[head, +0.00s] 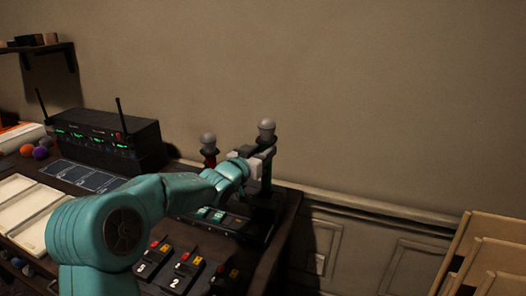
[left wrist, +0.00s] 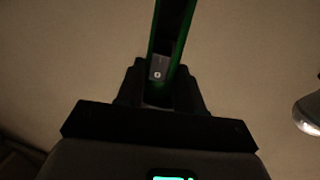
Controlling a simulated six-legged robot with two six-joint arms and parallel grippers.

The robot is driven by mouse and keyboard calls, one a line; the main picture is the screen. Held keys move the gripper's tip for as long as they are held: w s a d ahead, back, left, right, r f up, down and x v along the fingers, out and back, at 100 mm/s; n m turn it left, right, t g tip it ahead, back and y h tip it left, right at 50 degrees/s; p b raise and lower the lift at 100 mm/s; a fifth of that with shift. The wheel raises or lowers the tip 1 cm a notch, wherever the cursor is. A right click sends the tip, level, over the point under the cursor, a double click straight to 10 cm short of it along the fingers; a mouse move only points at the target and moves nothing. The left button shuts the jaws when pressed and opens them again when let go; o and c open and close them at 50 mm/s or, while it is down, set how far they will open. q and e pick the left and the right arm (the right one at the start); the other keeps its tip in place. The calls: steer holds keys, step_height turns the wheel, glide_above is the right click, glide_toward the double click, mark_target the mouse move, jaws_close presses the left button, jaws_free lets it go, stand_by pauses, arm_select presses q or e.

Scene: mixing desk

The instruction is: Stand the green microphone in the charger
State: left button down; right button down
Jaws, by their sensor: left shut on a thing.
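The green microphone (head: 266,174) is upright, with a grey ball head and a dark green body. My left gripper (head: 262,155) is shut on its body just under the head. In the left wrist view the green body (left wrist: 180,28) runs up from between the fingers of my left gripper (left wrist: 158,88). The dark charger (head: 262,212) is at the desk's right end, below the microphone. The microphone's lower end merges with this dark area; I cannot tell whether it is seated or just above. My right gripper is out of view.
A microphone with a red band (head: 209,158) stands left of my gripper. A black receiver rack (head: 110,138) with antennas is at the back left. Numbered packs (head: 187,269) lie near the front. Wooden chairs (head: 485,255) stand at the right, beyond the desk's edge.

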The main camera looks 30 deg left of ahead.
arm_select(q)
steer(key=shift+s+r+b, duration=0.1)
steer(key=shift+b, duration=0.2)
stand_by(1.0)
step_height(320, 180, down, 7)
steer(key=b, duration=0.6)
steer(key=shift+f+b, duration=0.2)
steer(key=shift+b, duration=0.2)
stand_by(1.9)
stand_by(0.4)
steer(key=c, duration=0.6)
jaws_free()
steer(key=shift+c, duration=0.2)
steer(key=o, duration=0.6)
steer(key=shift+f, duration=0.1)
steer(key=shift+s, duration=0.15)
